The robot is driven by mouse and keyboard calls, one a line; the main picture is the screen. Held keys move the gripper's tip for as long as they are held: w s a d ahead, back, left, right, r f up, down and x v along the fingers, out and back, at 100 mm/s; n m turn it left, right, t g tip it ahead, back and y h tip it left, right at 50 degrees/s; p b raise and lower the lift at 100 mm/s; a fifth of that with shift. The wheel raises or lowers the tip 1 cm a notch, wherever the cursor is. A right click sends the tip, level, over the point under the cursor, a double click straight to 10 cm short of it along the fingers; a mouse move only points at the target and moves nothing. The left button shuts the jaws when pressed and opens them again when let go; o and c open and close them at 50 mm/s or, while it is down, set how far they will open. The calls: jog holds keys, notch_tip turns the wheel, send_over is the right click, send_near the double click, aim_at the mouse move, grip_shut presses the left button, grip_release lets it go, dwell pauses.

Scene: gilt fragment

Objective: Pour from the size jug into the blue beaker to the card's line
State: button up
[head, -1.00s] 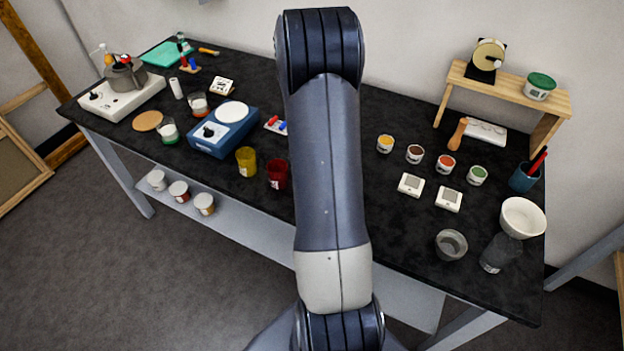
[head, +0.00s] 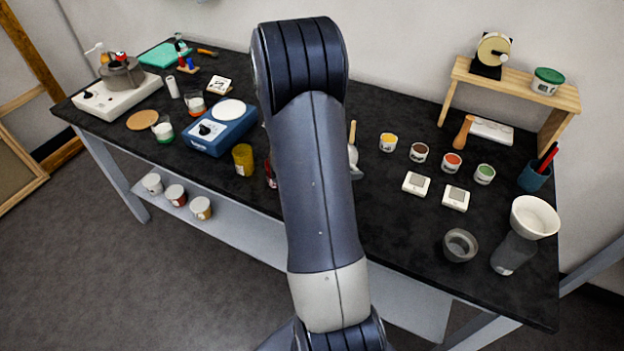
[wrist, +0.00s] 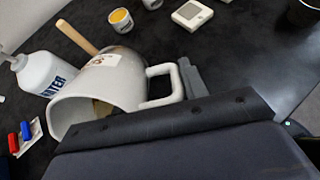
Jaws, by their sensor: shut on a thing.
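A white jug (wrist: 115,82) with a loop handle and a small label fills the middle of the wrist view. It is tilted, its mouth towards the lower left of that picture, and some brownish content shows inside. My gripper (wrist: 190,78) is shut at the jug's handle; its dark body hides the lower part of the view. I cannot make out the blue beaker in either view.
A white bottle lettered "WATER" (wrist: 45,75) stands close beside the jug, and a wooden-handled pan (wrist: 88,38) lies behind it. A yellow cup (head: 243,160) and a blue-based device (head: 220,130) are left of my arm. Several paint pots and two white devices lie right.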

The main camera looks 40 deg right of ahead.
jog(key=shift+a+r+h+b, duration=0.15)
jog(key=shift+r+h+b, duration=0.4)
jog(key=shift+h+b, duration=0.55)
dwell(0.5)
jog(key=shift+w+a, duration=0.1)
jog(key=shift+a, duration=0.15)
jog(key=shift+a, duration=0.25)
jog(key=shift+b, duration=0.3)
jog(key=shift+d+r+h+b, duration=0.15)
jog(key=shift+d+h+b, duration=0.15)
jog(key=shift+d+b, duration=0.1)
jog(key=shift+a+r+g+h+b, duration=0.35)
jog(key=shift+h+b, duration=0.35)
jog(key=shift+b, duration=0.3)
dwell(1.0)
